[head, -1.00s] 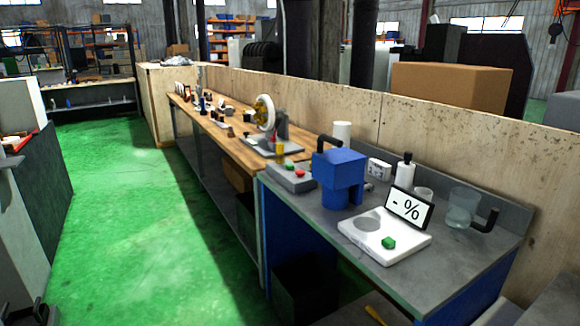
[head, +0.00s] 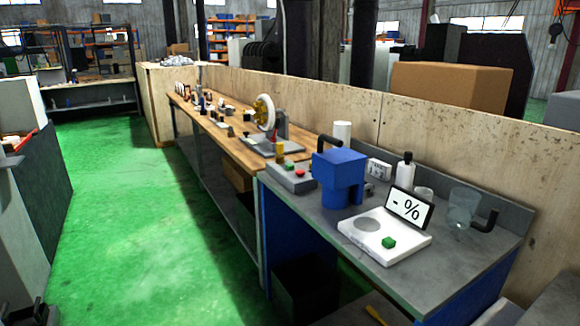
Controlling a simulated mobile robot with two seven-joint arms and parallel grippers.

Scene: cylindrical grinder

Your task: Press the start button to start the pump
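A grey control box (head: 290,178) sits at the left end of the grey bench top, with a green button (head: 287,166) and a red button (head: 300,172) on its upper face. No label on the buttons can be read, so I cannot tell from lettering which is the start button. A blue block-shaped unit (head: 340,178) with a black curved handle stands just right of the box, perhaps the pump. Neither of my grippers can be made out in the head view, and nothing touches the buttons.
A clear jug (head: 462,208) and a white bottle (head: 404,171) stand behind. A wooden bench (head: 235,148) continues leftward. The green floor (head: 130,230) is open.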

